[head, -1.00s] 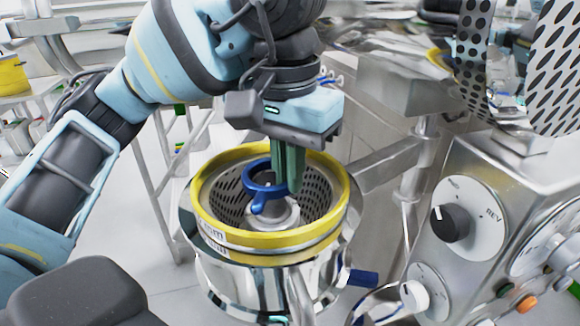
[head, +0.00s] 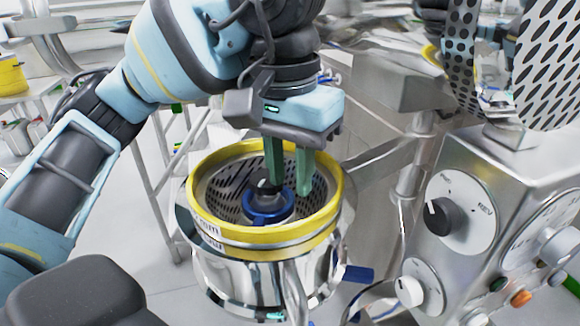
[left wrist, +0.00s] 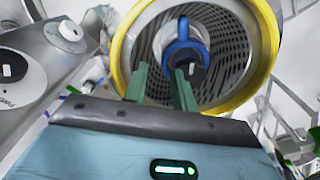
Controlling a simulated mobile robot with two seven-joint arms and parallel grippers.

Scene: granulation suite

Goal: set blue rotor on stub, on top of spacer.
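The blue rotor (head: 268,212) sits low in the middle of the yellow-rimmed bowl in the head view, roughly level. Its blue hub and a dark top show above the ring, and it also shows in the left wrist view (left wrist: 184,48). It appears to be around the stub; its exact seating cannot be seen. A pale grey part, likely the spacer (left wrist: 163,38), shows partly beside the rotor in the left wrist view; the rotor hides the rest. My left gripper (head: 289,188) is open, its green fingers apart and empty, just above and right of the rotor. My right gripper is out of view.
The yellow rim (head: 212,228) surrounds my left fingers closely, with a perforated wall (head: 222,195) inside. A steel control box with knobs (head: 440,216) stands at the right, below perforated plates (head: 548,75). A steel rack stands behind on the left.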

